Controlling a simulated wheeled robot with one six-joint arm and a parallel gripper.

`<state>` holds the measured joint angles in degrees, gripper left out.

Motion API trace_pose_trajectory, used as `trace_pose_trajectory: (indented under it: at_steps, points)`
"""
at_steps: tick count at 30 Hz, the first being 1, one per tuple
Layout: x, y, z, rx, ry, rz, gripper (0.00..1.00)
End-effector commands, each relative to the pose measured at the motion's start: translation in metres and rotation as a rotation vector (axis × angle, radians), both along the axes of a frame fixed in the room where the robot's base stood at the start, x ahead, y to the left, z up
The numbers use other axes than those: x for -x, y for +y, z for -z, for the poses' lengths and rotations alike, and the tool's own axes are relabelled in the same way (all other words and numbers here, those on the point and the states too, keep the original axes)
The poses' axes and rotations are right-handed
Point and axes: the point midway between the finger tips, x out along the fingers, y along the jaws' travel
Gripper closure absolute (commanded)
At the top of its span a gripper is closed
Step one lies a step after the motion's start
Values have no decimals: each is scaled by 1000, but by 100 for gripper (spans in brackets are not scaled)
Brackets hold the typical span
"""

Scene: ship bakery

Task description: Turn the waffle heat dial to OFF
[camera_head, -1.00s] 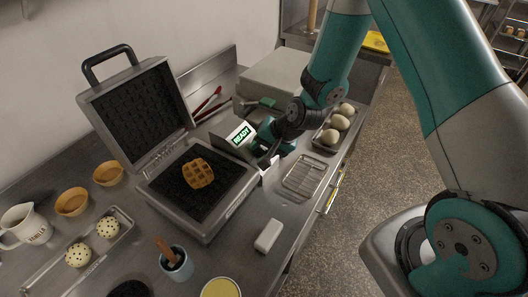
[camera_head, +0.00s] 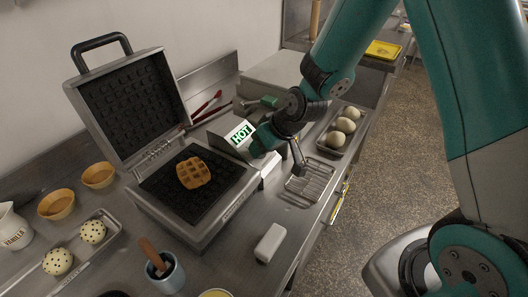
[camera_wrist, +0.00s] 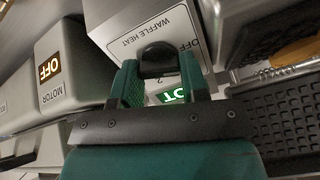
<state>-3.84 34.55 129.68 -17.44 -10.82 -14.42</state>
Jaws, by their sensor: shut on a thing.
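The waffle heat control box (camera_wrist: 125,33) has a pale face, reading "WAFFLE HEAT" upside down in the wrist view, with "OFF" at the face's right edge. The black dial (camera_wrist: 158,58) sits between the fingers of my gripper (camera_wrist: 160,75), which is shut on it. In the head view my gripper (camera_head: 262,142) is at the box beside the green "HOT" display (camera_head: 242,134), and hides the dial there. The open waffle iron (camera_head: 185,222) holds a waffle (camera_head: 193,173) on its lower plate.
A motor box (camera_wrist: 65,75) marked "OFF" stands beside the heat box. A cup with a brush (camera_head: 168,275) and a white block (camera_head: 270,243) are in front.

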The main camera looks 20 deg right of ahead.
Motion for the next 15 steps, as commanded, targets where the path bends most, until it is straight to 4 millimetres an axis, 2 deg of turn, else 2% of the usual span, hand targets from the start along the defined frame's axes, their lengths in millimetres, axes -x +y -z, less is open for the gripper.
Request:
trace_pose_trajectory:
  at_steps: [6, 15]
  points:
    - [1, 0, 3, 75, -49, -128, 83]
    - [2, 0, 2, 134, -90, -232, 83]
